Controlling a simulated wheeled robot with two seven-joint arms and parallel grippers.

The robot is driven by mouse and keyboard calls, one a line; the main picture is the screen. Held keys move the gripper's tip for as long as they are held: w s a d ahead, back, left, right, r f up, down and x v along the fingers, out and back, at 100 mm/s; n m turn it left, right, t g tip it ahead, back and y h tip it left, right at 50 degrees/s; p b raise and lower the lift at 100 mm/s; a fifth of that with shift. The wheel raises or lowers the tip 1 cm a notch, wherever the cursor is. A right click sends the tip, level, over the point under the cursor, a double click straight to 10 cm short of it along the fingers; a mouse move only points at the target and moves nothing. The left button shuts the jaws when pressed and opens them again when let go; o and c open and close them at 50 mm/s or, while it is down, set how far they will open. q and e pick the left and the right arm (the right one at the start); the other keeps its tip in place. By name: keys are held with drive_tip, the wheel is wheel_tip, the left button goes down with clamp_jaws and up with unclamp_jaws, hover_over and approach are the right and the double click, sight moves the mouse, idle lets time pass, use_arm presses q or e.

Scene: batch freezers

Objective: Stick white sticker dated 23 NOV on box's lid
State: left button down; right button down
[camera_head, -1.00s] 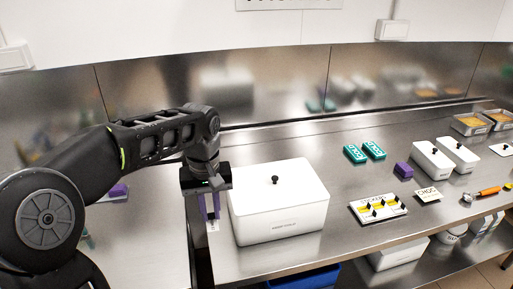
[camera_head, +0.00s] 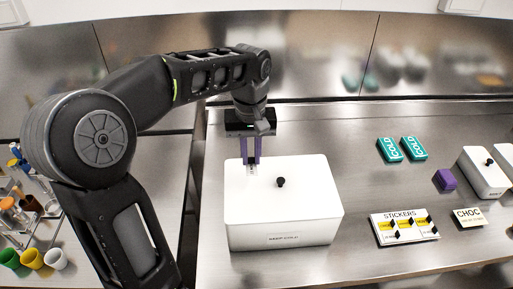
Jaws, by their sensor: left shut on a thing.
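The white box (camera_head: 284,224) stands on the steel counter, its lid (camera_head: 300,188) on top with a small black knob (camera_head: 281,182). My left gripper (camera_head: 253,166) points down over the lid's back left part. Its purple fingers are shut on a small pale sticker (camera_head: 253,169), at or just above the lid; I cannot tell whether they touch. The date on it is too small to read. The sticker board (camera_head: 404,227), marked STICKERS, lies right of the box with yellow labels and black knobs. My right gripper is not in view.
Two teal COLD packs (camera_head: 402,149), a purple block (camera_head: 444,180), a CHOC card (camera_head: 468,217) and another white box (camera_head: 483,172) are on the right. Cups (camera_head: 32,258) and a rack of tools stand at far left. Bare counter (camera_head: 350,180) lies right of the box.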

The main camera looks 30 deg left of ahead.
sight(252, 163)
use_arm(q)
drive_tip(key=shift+w+f, duration=0.1)
drive_tip(key=shift+f, duration=0.15)
wheel_tip(252, 163, down, 4)
drive_tip(key=b, duration=0.3)
drive_tip(key=shift+b, duration=0.35)
drive_tip(key=shift+f+b, duration=0.65)
drive_tip(key=shift+f, duration=0.4)
drive_tip(key=shift+f, duration=0.3)
drive_tip(key=c, duration=0.7)
unclamp_jaws()
drive_tip(key=shift+r+p, duration=2.6)
drive_tip(key=shift+r, duration=0.95)
